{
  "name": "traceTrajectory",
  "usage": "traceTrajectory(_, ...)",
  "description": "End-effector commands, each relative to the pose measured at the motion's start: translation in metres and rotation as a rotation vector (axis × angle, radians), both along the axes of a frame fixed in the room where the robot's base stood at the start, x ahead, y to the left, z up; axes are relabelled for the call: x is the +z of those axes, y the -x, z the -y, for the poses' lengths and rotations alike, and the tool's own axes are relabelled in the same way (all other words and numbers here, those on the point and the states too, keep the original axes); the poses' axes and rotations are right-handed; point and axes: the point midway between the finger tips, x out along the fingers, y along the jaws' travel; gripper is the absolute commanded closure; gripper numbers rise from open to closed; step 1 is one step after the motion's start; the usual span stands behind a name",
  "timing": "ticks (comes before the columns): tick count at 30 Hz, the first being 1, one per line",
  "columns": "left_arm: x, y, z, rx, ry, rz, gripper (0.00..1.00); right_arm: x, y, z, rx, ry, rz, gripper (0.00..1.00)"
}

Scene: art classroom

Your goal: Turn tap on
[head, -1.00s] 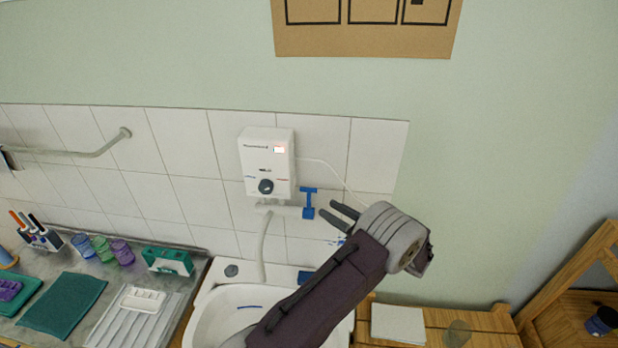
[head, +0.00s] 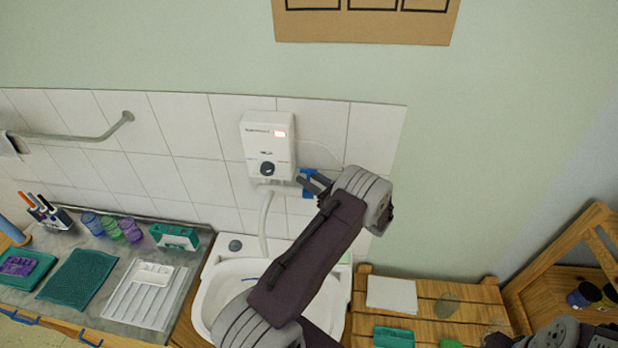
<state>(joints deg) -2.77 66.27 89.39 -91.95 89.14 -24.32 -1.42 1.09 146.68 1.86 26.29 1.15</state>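The blue tap handle (head: 308,173) sits on a white pipe under the white water heater (head: 268,148) on the tiled wall. My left gripper (head: 310,184) is at the handle in the head view, its dark fingers apart and overlapping it. The fingers hide part of the handle, and I cannot tell whether they touch it. The white basin (head: 210,290) is below, partly covered by my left arm. A grey and dark part of my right arm shows at the bottom right edge; its fingers cannot be made out clearly.
A counter (head: 65,312) with cups, a green mat (head: 76,279) and a white tray (head: 147,298) is at left. A wooden table (head: 436,322) with paper (head: 391,294) is right of the basin. A wooden shelf (head: 560,270) stands at far right.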

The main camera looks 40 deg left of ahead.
Motion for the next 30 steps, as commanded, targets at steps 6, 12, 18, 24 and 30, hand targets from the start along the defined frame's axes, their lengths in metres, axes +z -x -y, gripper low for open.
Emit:
traceTrajectory(6,0.0002,0.0,0.0002,0.0,0.0,0.0,1.0,0.0,0.0,0.0,0.0,0.0,0.0,0.41)
traceTrajectory(12,0.0003,0.0,0.0002,0.0,0.0,0.001,1.0,0.0,0.0,0.0,0.0,0.0,0.0,0.41)
traceTrajectory(18,0.0004,0.0,0.0002,0.0,0.0,0.001,1.0,0.0,0.0,0.0,0.0,0.0,0.0,0.41)
traceTrajectory(24,0.0006,0.0,0.0002,0.0,0.0,0.001,1.0,0.0001,0.0,0.0,0.0,0.0,0.0,0.41)
traceTrajectory(30,0.0006,-0.0001,0.0002,0.0,0.0,0.001,1.0,0.0001,0.0,0.0,0.0,0.0,0.0,0.41)
